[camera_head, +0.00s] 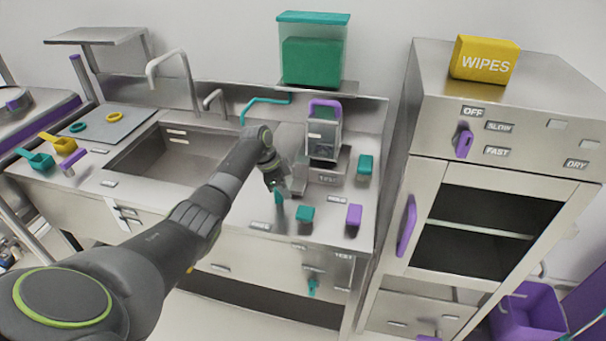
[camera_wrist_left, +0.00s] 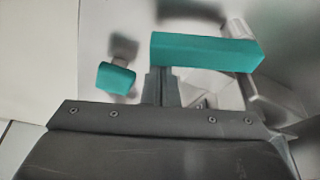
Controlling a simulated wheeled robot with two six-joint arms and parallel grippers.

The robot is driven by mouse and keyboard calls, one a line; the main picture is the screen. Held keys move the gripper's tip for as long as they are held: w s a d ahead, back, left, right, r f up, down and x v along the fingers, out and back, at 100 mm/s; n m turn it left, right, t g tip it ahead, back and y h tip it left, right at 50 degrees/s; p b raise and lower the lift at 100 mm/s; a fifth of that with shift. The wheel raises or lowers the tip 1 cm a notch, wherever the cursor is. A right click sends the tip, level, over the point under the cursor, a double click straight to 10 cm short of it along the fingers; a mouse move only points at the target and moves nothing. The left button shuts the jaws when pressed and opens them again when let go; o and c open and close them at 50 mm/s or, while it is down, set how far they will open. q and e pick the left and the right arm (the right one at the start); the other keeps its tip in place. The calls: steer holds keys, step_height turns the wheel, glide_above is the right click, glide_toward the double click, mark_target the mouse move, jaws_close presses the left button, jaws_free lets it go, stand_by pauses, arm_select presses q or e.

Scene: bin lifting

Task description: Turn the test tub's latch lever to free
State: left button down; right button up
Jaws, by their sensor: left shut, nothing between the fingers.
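The test tub (camera_head: 322,143) is a small metal tub with a purple handle, upright on a metal stand at the right of the counter. A teal lever (camera_head: 278,196) shows just below my left gripper (camera_head: 274,184), largely hidden by it. In the left wrist view a long teal bar (camera_wrist_left: 207,52), apparently this lever, lies across the tips of my left gripper (camera_wrist_left: 161,86). The fingers are shut and empty, right beside the bar; I cannot tell if they touch it. A small label lies at either side of the lever. My right gripper is out of view.
A teal block (camera_head: 305,213), a purple block (camera_head: 354,214) and another teal block (camera_head: 365,164) stand on the counter close by. The sink (camera_head: 130,160) is left of my arm. A steel cabinet (camera_head: 420,120) rises at the right. A clear teal-lidded box (camera_head: 313,50) stands behind.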

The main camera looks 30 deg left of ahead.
arm_select(q)
steer(key=shift+s+a+m, duration=0.25)
steer(key=shift+a+m, duration=0.05)
steer(key=shift+m, duration=0.2)
steer(key=shift+s+a+m+g, duration=0.15)
steer(key=shift+a+m+g, duration=0.15)
steer(key=shift+m, duration=0.1)
steer(key=shift+s+a, duration=0.4)
steer(key=shift+a, duration=0.1)
steer(key=shift+s+a, duration=0.2)
steer(key=shift+a, duration=0.2)
steer(key=shift+r, duration=0.15)
